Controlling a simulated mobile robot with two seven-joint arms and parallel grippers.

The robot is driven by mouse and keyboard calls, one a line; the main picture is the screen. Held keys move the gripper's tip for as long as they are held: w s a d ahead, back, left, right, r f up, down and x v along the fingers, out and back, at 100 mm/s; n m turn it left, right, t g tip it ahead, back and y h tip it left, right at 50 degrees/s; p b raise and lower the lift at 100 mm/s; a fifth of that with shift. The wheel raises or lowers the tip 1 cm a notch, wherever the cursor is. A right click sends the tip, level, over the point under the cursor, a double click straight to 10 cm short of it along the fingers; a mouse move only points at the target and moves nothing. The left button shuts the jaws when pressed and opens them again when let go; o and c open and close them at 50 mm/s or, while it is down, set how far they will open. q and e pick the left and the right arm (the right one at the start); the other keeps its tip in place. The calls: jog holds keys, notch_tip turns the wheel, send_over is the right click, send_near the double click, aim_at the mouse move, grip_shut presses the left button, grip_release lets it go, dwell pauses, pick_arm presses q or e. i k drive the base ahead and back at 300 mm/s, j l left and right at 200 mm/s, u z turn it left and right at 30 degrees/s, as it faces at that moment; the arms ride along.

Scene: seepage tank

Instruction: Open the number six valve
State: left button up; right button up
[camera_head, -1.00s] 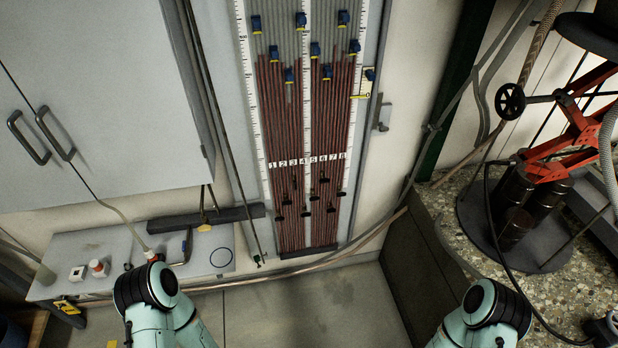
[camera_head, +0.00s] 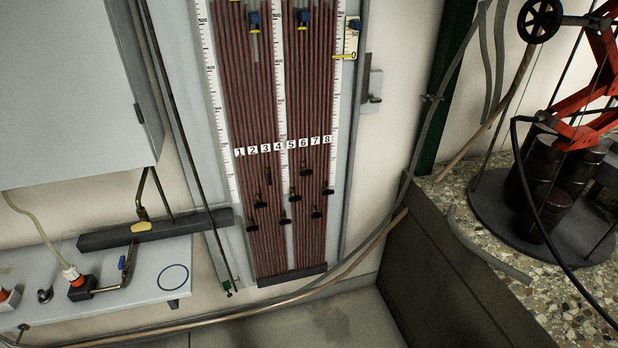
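A panel of dark red tubes (camera_head: 262,100) stands against the wall, with a strip of white number labels from 1 to 8 across it. The number six label (camera_head: 303,142) is right of the middle. A small black valve (camera_head: 306,170) sits just below it, apparently on the number six tube, with its handle looking roughly crosswise. Several similar black valves sit lower at staggered heights, such as one on the right (camera_head: 327,190) and one at lower left (camera_head: 251,225). Neither of my grippers is in view.
A grey bench (camera_head: 165,255) with small fittings stands at left below a cabinet (camera_head: 70,90). A dark low wall (camera_head: 440,270) and a red jack stand (camera_head: 585,110) are at right. Cables run along the wall. The floor before the panel looks clear.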

aim_at(305, 172)
jog(key=i+l+u, duration=0.45)
jog(key=i+l, duration=0.45)
jog(key=i, duration=0.4)
jog(key=k, duration=0.2)
jog(key=k+z, duration=0.5)
jog(key=i, duration=0.35)
